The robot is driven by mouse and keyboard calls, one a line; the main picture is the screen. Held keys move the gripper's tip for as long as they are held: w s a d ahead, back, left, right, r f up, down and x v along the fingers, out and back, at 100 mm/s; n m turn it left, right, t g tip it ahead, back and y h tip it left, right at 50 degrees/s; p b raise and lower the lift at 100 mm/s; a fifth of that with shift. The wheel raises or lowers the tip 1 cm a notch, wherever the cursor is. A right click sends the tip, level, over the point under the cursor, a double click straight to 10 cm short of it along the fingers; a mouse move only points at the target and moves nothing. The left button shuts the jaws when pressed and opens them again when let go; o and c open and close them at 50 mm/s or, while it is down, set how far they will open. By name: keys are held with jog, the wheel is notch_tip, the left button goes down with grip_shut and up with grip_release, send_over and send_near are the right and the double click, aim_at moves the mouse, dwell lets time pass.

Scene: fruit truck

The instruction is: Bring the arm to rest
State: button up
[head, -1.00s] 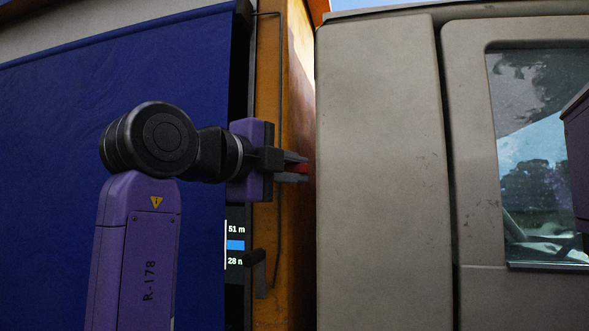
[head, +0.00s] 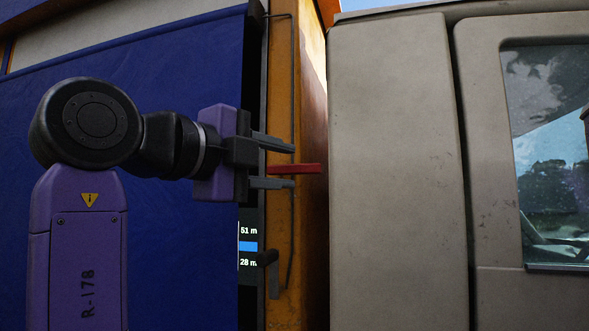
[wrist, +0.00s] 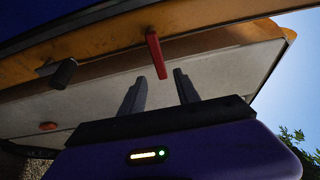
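My gripper (head: 275,161) is open, with its two grey fingers spread apart and pointing right in the head view. A red handle (head: 295,169) on the orange post stands out between or just beyond the fingertips. In the wrist view the red handle (wrist: 156,54) hangs ahead of the fingers, with a visible gap to both. My gripper shows there too (wrist: 157,82), with nothing between its fingers. My purple and black arm is bent at the left of the head view.
The orange post (head: 312,230) carries a dark lever (head: 268,258) below the red handle; it also shows in the wrist view (wrist: 64,73). A blue cover (head: 170,240) lies behind my arm. The beige truck cab (head: 395,170) stands close at the right. A small lit display (head: 247,246) sits below my gripper.

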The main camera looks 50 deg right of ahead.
jog(key=shift+a, duration=0.35)
dwell(0.4)
